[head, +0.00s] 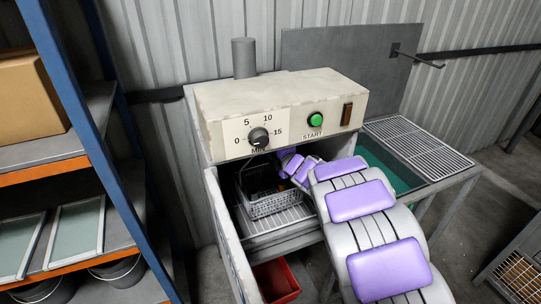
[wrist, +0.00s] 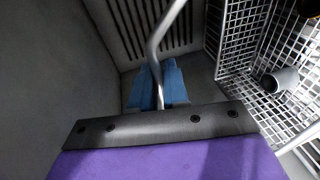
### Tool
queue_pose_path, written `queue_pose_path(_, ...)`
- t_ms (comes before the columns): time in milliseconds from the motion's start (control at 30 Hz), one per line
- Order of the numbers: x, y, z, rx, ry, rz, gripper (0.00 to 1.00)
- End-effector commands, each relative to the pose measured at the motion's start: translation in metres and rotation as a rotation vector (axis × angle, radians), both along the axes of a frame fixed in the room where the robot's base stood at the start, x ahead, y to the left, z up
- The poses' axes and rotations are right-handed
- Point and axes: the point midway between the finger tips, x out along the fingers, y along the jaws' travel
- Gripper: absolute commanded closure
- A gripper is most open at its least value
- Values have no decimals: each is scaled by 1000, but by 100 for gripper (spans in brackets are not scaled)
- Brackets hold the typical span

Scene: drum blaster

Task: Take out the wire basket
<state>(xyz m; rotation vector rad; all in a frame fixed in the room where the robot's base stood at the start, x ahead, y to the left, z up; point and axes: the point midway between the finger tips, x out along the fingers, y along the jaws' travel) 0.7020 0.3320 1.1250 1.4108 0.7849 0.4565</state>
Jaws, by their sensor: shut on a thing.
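The wire basket (head: 270,203) sits inside the open cabinet of the blasting machine (head: 285,105), on a slatted rack (head: 275,222). Its mesh wall also shows at the right of the wrist view (wrist: 248,42), with a grey cylindrical part (wrist: 280,80) in it. My gripper (wrist: 157,88) has blue fingers closed around a bent metal rod (wrist: 163,38), which looks like the basket's handle. The basket body is to the right of the fingers in the wrist view. In the head view my arm reaches in from the right and hides the fingers.
The open door (head: 228,240) stands at the left of the cabinet opening. A red bin (head: 276,281) is below it. A side table with a wire grate (head: 420,143) is at the right. A blue-and-orange shelf (head: 75,110) stands close on the left.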

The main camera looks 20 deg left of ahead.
Motion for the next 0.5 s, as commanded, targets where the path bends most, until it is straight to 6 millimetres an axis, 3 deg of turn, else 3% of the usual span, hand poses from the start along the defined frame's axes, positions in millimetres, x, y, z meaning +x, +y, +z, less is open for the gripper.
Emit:
queue_pose_path(33, 1, 0, 12, 5, -9, 0, 100)
queue_pose_path(200, 0, -1, 31, 9, -14, 0, 100)
queue_pose_path(500, -21, -9, 33, 10, -15, 0, 100)
